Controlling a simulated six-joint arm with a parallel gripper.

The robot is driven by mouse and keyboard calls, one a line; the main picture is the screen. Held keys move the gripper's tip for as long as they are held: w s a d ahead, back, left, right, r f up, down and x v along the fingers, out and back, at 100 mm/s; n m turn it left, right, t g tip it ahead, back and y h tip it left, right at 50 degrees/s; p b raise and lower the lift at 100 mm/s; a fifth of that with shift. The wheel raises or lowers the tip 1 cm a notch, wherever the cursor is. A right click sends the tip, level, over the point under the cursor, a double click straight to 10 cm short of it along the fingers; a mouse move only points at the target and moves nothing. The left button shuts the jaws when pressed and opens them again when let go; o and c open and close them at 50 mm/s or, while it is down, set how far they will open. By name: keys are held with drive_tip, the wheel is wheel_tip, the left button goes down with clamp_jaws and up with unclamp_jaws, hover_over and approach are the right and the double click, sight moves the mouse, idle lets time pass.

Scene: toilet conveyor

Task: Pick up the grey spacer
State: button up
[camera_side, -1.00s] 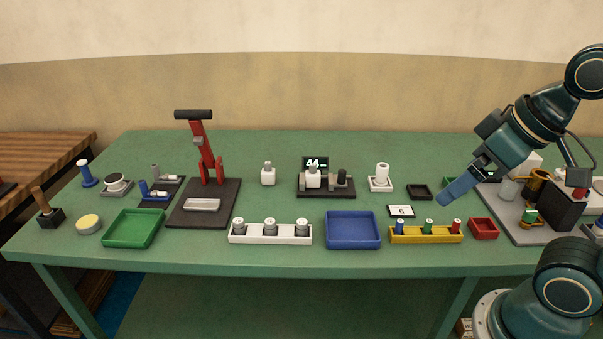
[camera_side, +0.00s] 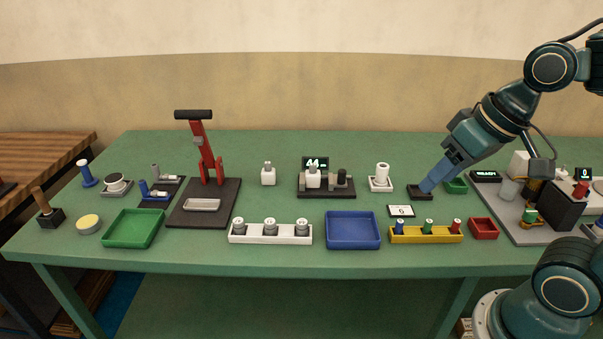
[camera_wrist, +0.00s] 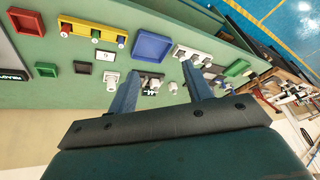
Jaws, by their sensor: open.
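No single piece can be surely told as the grey spacer. Several grey pieces with white tops (camera_side: 270,228) sit in a white rack (camera_side: 270,240). A dark grey cylinder (camera_side: 342,175) stands on the fixture with the lit display. My gripper (camera_side: 426,189) is at the right, its blue fingers pointing down-left and overlapping the small black tray (camera_side: 415,197). In the wrist view my gripper (camera_wrist: 160,69) is open with nothing between the fingers; the white rack (camera_wrist: 195,53) lies near the right finger.
A blue tray (camera_side: 353,230), yellow rack (camera_side: 425,239) and red tray (camera_side: 484,229) line the front. A white holder with a white roll (camera_side: 382,172) stands left of my gripper. A tall red press (camera_side: 203,150) rises at left. Machinery (camera_side: 560,205) crowds the right.

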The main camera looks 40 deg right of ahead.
drive_tip(key=w+f+m+g+y, duration=0.1)
drive_tip(key=w+f+m+y, duration=0.1)
drive_tip(key=w+f+m, duration=0.3)
drive_tip(key=m+t+y, duration=0.3)
drive_tip(key=m+y, duration=0.6)
drive_tip(key=m, duration=0.8)
approach(302, 222)
drive_tip(key=shift+f+v, duration=0.2)
drive_tip(key=shift+v, duration=1.6)
drive_tip(key=shift+w+f, duration=0.1)
drive_tip(key=shift+x, duration=4.2)
drive_tip(key=shift+a, duration=0.1)
drive_tip(key=shift+x, duration=2.5)
drive_tip(key=shift+f, duration=0.1)
